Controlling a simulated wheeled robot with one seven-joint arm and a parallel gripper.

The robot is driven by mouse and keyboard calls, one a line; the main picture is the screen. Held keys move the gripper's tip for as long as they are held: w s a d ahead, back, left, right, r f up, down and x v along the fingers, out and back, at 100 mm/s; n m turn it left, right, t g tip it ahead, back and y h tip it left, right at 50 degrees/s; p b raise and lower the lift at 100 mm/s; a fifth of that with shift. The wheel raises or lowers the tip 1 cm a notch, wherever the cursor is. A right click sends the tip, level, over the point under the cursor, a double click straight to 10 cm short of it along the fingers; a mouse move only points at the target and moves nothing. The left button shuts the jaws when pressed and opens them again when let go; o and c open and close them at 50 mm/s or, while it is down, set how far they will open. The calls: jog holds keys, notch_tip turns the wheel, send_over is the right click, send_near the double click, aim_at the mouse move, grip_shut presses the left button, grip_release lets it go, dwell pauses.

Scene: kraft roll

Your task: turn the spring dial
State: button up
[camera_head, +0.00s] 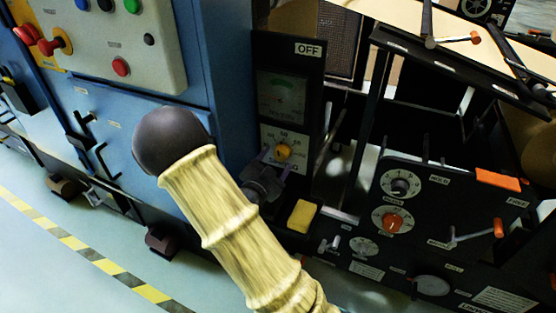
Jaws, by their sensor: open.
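A small dial with a yellow-orange knob (283,152) sits on a white scale plate on a narrow black panel, below a meter (283,98) with a green arc. My gripper (276,161) is at this dial, with its thin fingers spread to either side of the knob. The fingers look open, and I cannot tell whether they touch the knob. No label naming the spring dial is readable. Two other dials, one with a dark knob (400,186) and one with an orange knob (393,223), are on the black panel to the right.
A yellow block (301,216) is just below and right of my gripper. An orange-handled lever (497,228) sticks out at the right. A blue cabinet with a button panel (105,45) stands at the left, close to my arm. Open floor lies at lower left.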

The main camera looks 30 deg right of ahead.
jog(key=shift+x, duration=1.1)
jog(key=shift+w, duration=0.1)
jog(key=shift+c, duration=0.4)
jog(key=c, duration=0.3)
jog(key=shift+d+r, duration=0.1)
jog(key=c, duration=0.6)
